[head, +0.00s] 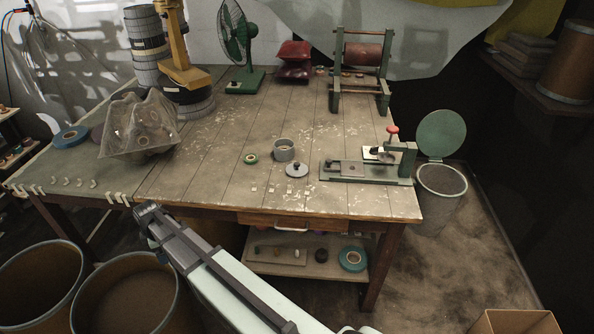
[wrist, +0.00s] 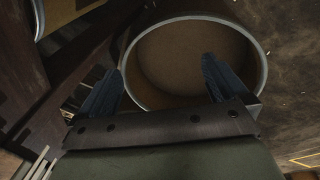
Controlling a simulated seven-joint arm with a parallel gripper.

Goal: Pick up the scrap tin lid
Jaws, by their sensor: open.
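A small round grey lid with a dark knob (head: 297,170) lies on the worktable, knob up. An open grey tin (head: 284,151) stands just behind it, apart from it or nearly touching. My gripper (head: 150,212) is at the table's front edge, well to the left of the lid. In the wrist view, my gripper (wrist: 160,66) has its two dark fingers spread wide with nothing between them. A round open drum (wrist: 195,57) lies beyond them. The lid is not in the wrist view.
A green-rimmed tape roll (head: 251,158) lies left of the tin. A green bench device (head: 365,171) stands right of the lid. A crumpled translucent cover (head: 140,130) is at the table's left. Several pale clips line the front edge (head: 118,198). Open drums (head: 125,300) stand on the floor.

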